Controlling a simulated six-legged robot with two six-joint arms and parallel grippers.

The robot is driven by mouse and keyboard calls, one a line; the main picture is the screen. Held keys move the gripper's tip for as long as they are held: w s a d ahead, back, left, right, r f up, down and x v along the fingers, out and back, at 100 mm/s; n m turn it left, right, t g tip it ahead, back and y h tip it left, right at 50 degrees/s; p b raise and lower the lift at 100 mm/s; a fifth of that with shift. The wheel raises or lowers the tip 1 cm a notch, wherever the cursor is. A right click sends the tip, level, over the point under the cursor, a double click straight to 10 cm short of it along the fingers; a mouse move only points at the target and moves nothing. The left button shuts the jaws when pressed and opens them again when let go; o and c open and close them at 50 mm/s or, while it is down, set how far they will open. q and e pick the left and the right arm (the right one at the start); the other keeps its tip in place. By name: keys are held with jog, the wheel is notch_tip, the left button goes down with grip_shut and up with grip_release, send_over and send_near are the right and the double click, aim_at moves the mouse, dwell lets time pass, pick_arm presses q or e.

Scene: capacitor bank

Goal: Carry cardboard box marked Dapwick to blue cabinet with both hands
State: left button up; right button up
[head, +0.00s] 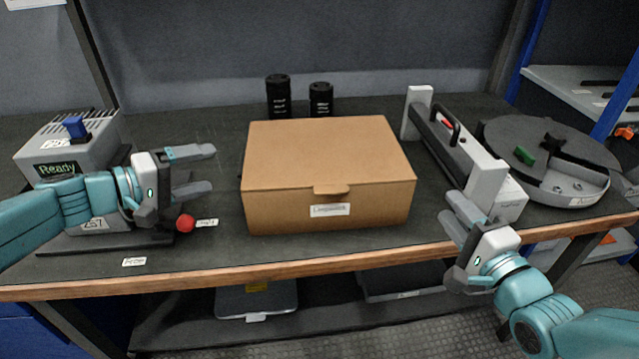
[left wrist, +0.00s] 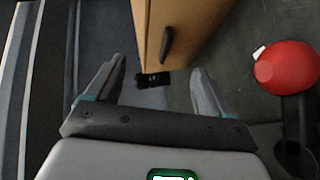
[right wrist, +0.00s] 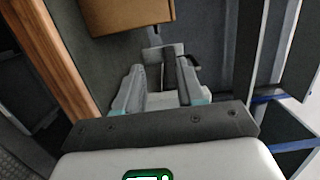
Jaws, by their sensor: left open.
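A closed brown cardboard box (head: 325,165) sits on the dark workbench, with a front flap and a small white label whose text is too blurred to read surely. My left gripper (head: 211,169) is open and empty, left of the box and apart from it. The left wrist view shows the box's side (left wrist: 187,25) with a dark hand slot (left wrist: 167,46). My right gripper (head: 447,206) is open and empty, right of the box near the bench's front edge. In the right wrist view the box (right wrist: 125,12) is at the top. I cannot identify the blue cabinet.
A grey device with a red knob (head: 185,223) stands left, beside my left gripper. Two black cylinders (head: 278,97) are behind the box. A grey device with a black handle (head: 452,135) and a round device (head: 565,150) stand right. Blue-framed shelving (head: 525,60) is far right.

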aim_at(241, 165)
jog(key=shift+w+f, duration=0.2)
jog(key=shift+f, duration=0.05)
jog(key=shift+w, duration=0.1)
pick_arm(q)
jog(key=x, duration=0.7)
jog(key=shift+w+d+f, duration=0.2)
jog(key=shift+d+f, duration=0.05)
pick_arm(e)
jog(key=x, duration=1.5)
jog(key=shift+w, duration=0.35)
pick_arm(q)
jog(key=c, duration=0.6)
pick_arm(e)
jog(key=c, duration=0.6)
pick_arm(q)
jog(key=shift+f, duration=0.1)
jog(key=c, duration=0.6)
pick_arm(e)
jog(key=shift+r, duration=0.1)
grip_shut()
jog(key=shift+r, duration=0.15)
